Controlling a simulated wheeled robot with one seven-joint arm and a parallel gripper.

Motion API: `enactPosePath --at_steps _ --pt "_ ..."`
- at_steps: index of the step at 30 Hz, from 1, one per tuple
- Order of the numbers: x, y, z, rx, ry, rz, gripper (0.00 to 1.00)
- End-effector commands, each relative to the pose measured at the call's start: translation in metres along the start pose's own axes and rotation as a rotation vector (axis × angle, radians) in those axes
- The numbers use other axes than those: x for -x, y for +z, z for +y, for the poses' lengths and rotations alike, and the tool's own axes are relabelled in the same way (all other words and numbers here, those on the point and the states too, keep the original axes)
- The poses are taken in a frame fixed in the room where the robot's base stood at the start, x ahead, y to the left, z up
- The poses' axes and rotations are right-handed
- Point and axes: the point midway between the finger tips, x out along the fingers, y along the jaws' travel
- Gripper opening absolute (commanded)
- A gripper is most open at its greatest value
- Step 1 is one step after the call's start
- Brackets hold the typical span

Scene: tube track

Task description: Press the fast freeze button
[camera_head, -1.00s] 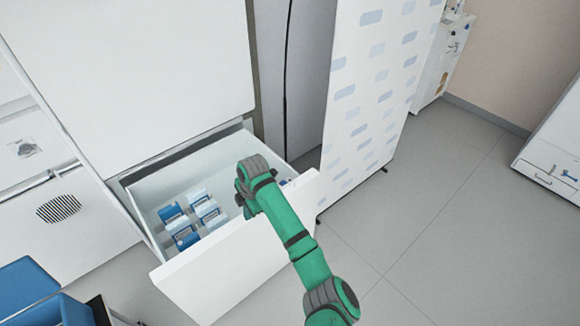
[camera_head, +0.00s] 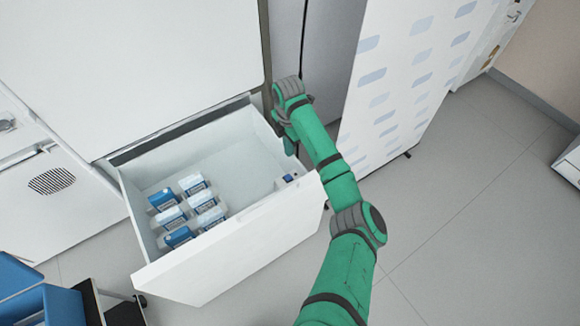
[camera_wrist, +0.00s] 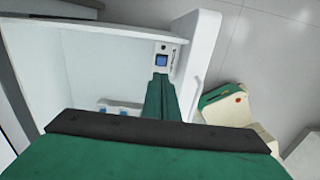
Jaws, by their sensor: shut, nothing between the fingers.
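The open white freezer drawer (camera_head: 225,255) sticks out from the cabinet. A small panel on the inner side of its front wall, near the right end, carries a blue square button (camera_wrist: 161,60); in the head view this panel (camera_head: 287,179) is small and its label cannot be read. My green gripper (camera_head: 291,145) is shut and empty, over the drawer's right side wall in the head view. In the wrist view my gripper's fingertips (camera_wrist: 162,77) show just below the blue button; whether they touch the panel cannot be told.
Several blue and white cartons (camera_head: 180,213) stand in the drawer's left part. Its right part is bare. A tall white panel with blue marks (camera_head: 420,70) stands to the right of my arm. Blue bins (camera_head: 40,300) are at the lower left.

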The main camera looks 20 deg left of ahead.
Motion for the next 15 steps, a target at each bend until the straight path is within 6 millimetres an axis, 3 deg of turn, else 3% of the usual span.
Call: enactPosePath --at_steps 8,15 --pt "-0.009 -0.006 0.004 0.010 -0.002 0.001 0.00" --pt "-0.048 -0.003 0.001 0.004 -0.003 0.002 0.00"
